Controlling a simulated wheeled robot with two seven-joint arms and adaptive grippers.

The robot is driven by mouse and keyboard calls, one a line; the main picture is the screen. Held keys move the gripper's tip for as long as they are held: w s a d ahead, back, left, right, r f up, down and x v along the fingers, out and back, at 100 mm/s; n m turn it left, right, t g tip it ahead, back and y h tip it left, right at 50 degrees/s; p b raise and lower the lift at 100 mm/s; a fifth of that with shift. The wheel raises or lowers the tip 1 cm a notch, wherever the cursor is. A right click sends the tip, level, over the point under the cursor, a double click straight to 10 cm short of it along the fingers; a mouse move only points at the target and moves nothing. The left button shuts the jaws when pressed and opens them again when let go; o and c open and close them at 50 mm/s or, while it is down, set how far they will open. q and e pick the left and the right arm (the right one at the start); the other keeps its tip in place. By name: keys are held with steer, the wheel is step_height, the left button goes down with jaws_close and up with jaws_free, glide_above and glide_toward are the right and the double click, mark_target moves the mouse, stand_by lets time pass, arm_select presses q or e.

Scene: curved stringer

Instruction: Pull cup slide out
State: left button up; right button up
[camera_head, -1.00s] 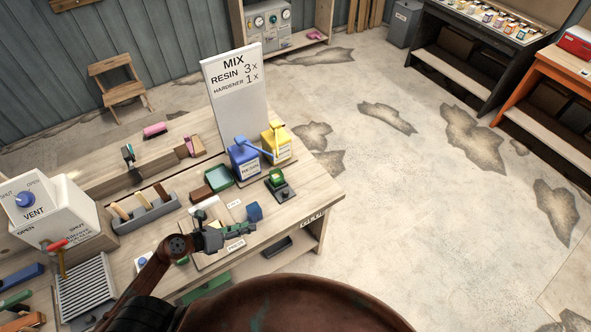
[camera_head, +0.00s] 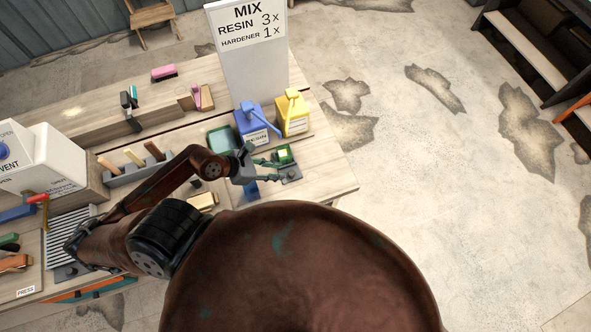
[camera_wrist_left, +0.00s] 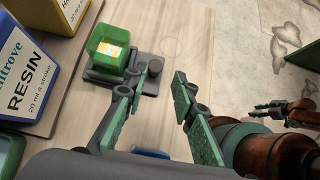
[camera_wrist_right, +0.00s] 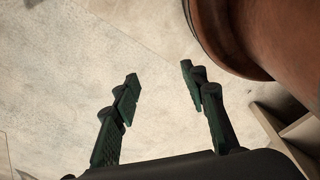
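The cup slide (camera_head: 291,175) is a small dark grey piece near the right end of the bench. A green cup (camera_head: 284,154) with a yellow patch stands at its far side. In the left wrist view the green cup (camera_wrist_left: 108,46) sits at upper left, and a dark round knob (camera_wrist_left: 155,67) stands at the slide's near right end. My left gripper (camera_head: 272,172) is open and empty beside the slide. In its wrist view, its fingertips (camera_wrist_left: 152,88) lie either side of and just short of the knob; contact cannot be told. My right gripper (camera_wrist_right: 160,75) is open and empty over the floor.
The blue resin dispenser (camera_head: 252,124) and yellow hardener dispenser (camera_head: 292,113) stand behind the slide. A green tray (camera_head: 221,138) is left of them, and a blue block (camera_head: 251,189) lies below my left gripper. The bench top right of the slide (camera_head: 328,172) is clear.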

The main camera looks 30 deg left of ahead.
mark_target(291, 173)
arm_select(q)
steer(key=shift+w+f+b, duration=0.3)
steer(key=shift+f, duration=0.3)
steer(key=shift+w+f+b, duration=0.25)
steer(key=shift+w+f, duration=0.05)
steer(key=shift+f, duration=0.25)
steer(key=shift+w+d+f, duration=0.15)
steer(key=shift+w+f, duration=0.05)
steer(key=shift+f, duration=0.05)
steer(key=x, duration=0.5)
steer(key=shift+w+d+f+p, duration=0.1)
steer(key=shift+d+f+p, duration=0.1)
steer(key=shift+p, duration=0.1)
steer(key=shift+d+f, duration=0.15)
steer(key=shift+w+f, duration=0.1)
arm_select(e)
steer(key=shift+s+d+f, duration=0.2)
steer(key=shift+s+f, duration=0.45)
steer(key=shift+s, duration=0.35)
steer(key=shift+a, duration=0.15)
arm_select(q)
jaws_close()
arm_select(e)
steer(key=shift+s, duration=0.25)
